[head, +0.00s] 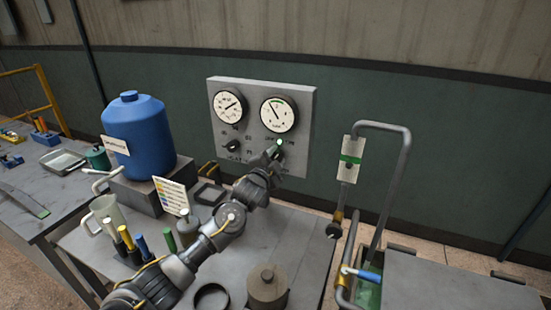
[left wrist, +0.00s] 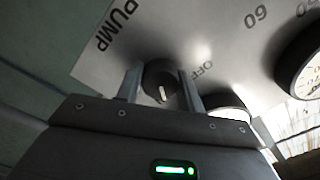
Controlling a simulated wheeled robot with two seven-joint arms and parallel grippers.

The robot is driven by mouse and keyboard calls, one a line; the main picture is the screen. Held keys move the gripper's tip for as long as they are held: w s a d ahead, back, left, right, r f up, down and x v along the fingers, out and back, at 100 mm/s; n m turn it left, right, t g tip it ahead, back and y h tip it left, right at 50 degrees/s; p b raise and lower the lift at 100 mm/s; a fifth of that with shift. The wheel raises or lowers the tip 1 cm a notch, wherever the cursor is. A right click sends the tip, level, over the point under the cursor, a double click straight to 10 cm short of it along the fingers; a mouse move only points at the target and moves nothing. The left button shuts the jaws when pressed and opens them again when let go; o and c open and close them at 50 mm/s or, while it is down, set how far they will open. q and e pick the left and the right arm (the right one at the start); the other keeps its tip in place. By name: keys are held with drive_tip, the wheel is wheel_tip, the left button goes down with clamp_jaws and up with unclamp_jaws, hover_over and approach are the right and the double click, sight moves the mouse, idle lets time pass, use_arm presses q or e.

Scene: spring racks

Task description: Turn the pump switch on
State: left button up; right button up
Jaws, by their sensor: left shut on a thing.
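The pump switch is a dark round knob (left wrist: 160,77) on a grey gauge panel (head: 294,100). In the left wrist view the words PUMP and OFF show beside it. A short white mark on the knob lies toward the bottom of that picture. My left gripper (head: 275,149) is at the lower right of the panel. In the left wrist view its two fingers (left wrist: 161,88) stand on either side of the knob and are shut on it. In the head view the gripper mostly hides this knob. My right gripper is not in view.
A second dark knob (head: 233,146) sits left on the panel, below two round gauges (head: 278,114). A blue tank (head: 138,135) stands left. A jug, markers, a label card (head: 172,196) and a lidded pot (head: 267,288) are on the bench. A bent pipe (head: 404,160) rises at right.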

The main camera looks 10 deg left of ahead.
use_arm(q)
drive_tip(key=o, duration=1)
drive_tip(key=s+b, duration=0.1)
drive_tip(key=s, duration=0.2)
drive_tip(key=s+a+b, duration=0.1)
drive_tip(key=s, duration=0.3)
drive_tip(key=s+a+b, duration=0.1)
drive_tip(key=s, duration=0.2)
drive_tip(key=shift+s+f, duration=0.1)
drive_tip(key=shift+s, duration=0.25)
